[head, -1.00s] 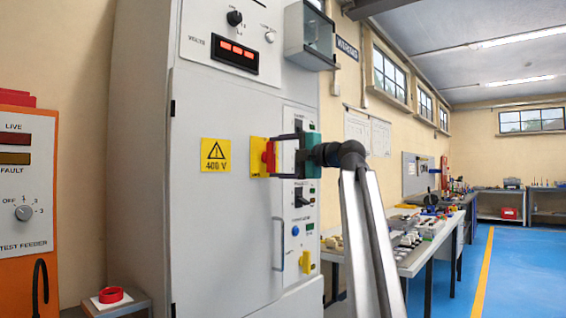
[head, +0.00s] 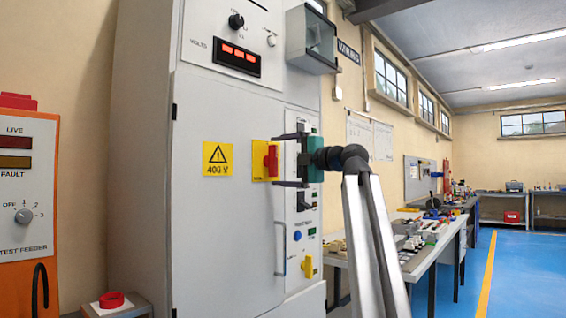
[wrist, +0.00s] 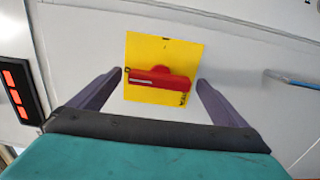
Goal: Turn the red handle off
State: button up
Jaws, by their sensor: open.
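The red handle (head: 271,161) sits on a yellow plate (head: 259,160) on the grey cabinet door. In the wrist view the red handle (wrist: 158,80) lies across the yellow plate (wrist: 141,50), long side running left to right. My gripper (head: 279,160) is open, its two dark fingers spread above and below the handle in the head view. In the wrist view my gripper (wrist: 160,80) has one finger on either side of the plate, with gaps to the handle's ends. I cannot tell how close the fingertips are to the door.
A long door handle (head: 280,249) stands out below my gripper. Small switches and a yellow knob (head: 308,267) line the panel at right. A red voltage display (head: 237,58) is above. An orange test feeder (head: 28,215) stands at left.

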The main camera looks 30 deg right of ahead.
jog(key=p+v, duration=0.2)
jog(key=v, duration=1.1)
jog(key=shift+s+d, duration=0.15)
jog(key=shift+s, duration=0.15)
